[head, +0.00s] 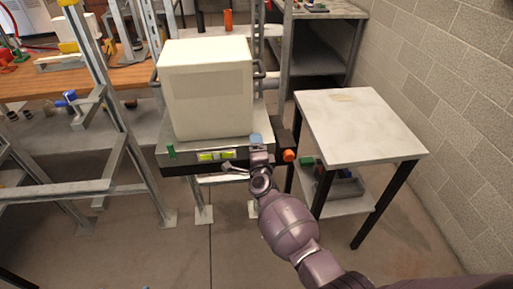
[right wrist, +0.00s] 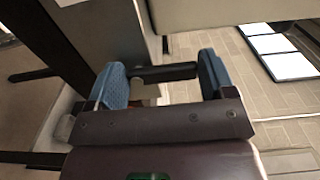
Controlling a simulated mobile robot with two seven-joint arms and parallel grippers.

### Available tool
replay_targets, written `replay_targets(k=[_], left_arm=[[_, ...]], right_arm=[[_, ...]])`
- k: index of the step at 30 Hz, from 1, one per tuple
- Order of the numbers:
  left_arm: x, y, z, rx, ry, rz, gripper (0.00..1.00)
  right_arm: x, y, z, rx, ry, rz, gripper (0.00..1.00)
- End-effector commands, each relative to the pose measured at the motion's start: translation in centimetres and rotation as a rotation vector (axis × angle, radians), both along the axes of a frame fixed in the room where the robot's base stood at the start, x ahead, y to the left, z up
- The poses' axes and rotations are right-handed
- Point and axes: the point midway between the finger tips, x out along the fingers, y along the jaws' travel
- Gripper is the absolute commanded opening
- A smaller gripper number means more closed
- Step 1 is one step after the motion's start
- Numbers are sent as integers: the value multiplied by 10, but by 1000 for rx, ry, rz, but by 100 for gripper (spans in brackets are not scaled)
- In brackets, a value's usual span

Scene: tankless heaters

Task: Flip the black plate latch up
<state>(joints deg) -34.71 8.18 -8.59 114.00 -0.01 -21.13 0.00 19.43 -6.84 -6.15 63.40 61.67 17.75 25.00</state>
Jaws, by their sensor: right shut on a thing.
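My right gripper (head: 258,146) is at the front right of the metal stand under the white box, beside an orange knob (head: 289,156). In the right wrist view its two blue-padded fingers (right wrist: 163,80) are spread apart, with a black bar (right wrist: 165,72) spanning between them. The gripper is shut on this bar, which looks like the black plate latch. In the head view the gripper hides most of the latch, so its tilt cannot be told. My left gripper is not in view.
The white box (head: 208,88) stands on the metal stand, whose front edge bears yellow-green labels (head: 216,156) and a green part (head: 171,150). A grey-topped table (head: 360,125) stands close on the right. A metal frame (head: 95,165) is on the left. Floor in front is clear.

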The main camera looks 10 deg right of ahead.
Motion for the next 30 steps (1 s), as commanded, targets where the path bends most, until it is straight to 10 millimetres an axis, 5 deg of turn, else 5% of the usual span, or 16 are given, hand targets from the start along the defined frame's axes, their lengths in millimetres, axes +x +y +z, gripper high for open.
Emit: replay_targets(k=[7, 8, 12, 23, 30], left_arm=[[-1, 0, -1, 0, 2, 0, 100], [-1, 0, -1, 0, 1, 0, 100], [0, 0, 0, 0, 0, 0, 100], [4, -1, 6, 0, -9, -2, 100], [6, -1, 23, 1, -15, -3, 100]], right_arm=[[0, 0, -1, -4, 1, 0, 53], [0, 0, -1, -4, 1, 0, 78], [0, 0, 0, -3, 0, 0, 99], [-6, 0, 1, -2, 0, 0, 100], [-38, 1, 2, -2, 2, -1, 100]])
